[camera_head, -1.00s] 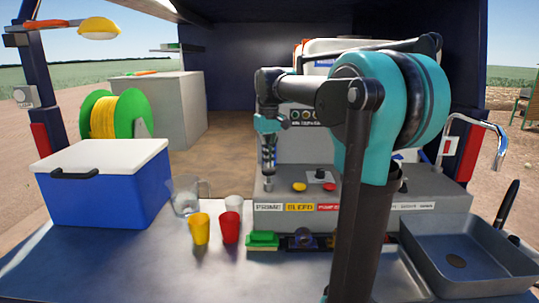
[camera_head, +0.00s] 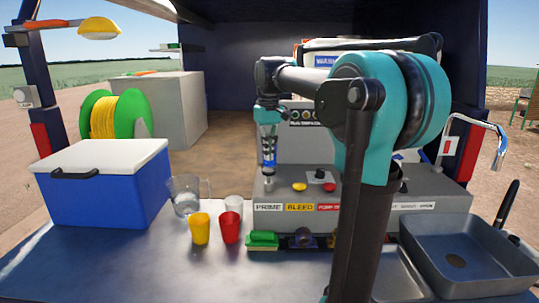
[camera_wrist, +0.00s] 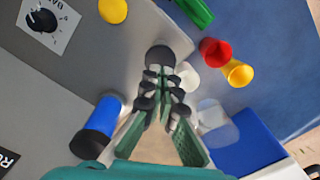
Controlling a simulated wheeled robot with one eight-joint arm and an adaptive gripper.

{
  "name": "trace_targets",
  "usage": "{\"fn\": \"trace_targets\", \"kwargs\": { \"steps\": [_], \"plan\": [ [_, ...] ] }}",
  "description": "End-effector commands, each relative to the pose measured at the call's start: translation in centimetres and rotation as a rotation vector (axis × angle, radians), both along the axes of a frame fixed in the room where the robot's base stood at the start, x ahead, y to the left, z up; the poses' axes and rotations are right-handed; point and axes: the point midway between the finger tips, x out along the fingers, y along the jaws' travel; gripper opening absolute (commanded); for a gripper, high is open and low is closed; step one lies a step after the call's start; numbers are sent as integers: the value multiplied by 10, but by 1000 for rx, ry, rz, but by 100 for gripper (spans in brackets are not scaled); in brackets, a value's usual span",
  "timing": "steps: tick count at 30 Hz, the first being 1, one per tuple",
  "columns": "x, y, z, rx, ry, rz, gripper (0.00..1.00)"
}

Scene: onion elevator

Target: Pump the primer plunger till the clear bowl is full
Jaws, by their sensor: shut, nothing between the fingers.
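My gripper (camera_head: 268,166) points down at the left end of the grey console, above the PRIME label (camera_head: 268,207). Its fingers are together with nothing between them. The primer plunger (camera_head: 268,184) stands directly under the fingertips in the head view. In the wrist view my gripper (camera_wrist: 160,75) is shut, with its tips at the plunger's dark round knob (camera_wrist: 160,55). I cannot tell whether they touch. A blue cylinder with a black end (camera_wrist: 108,112) stands beside the fingers. I cannot make out the clear bowl or its level.
A yellow button (camera_head: 299,187) and a red button (camera_head: 329,187) sit right of the plunger. A clear jug (camera_head: 186,195), a yellow cup (camera_head: 200,229) and a red cup (camera_head: 230,227) stand left of the console. A blue cooler (camera_head: 105,190) is farther left.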

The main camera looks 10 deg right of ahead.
Motion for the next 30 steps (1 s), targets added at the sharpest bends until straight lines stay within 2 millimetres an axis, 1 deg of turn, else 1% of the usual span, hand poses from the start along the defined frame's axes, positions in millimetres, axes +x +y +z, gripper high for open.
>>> {"fn": "trace_targets", "kwargs": {
  "steps": [9,15,30],
  "plan": [
    [0,0,29,0,0,0,0],
    [0,0,42,0,0,0,0],
    [0,0,43,0,0,0,0]
  ]
}}
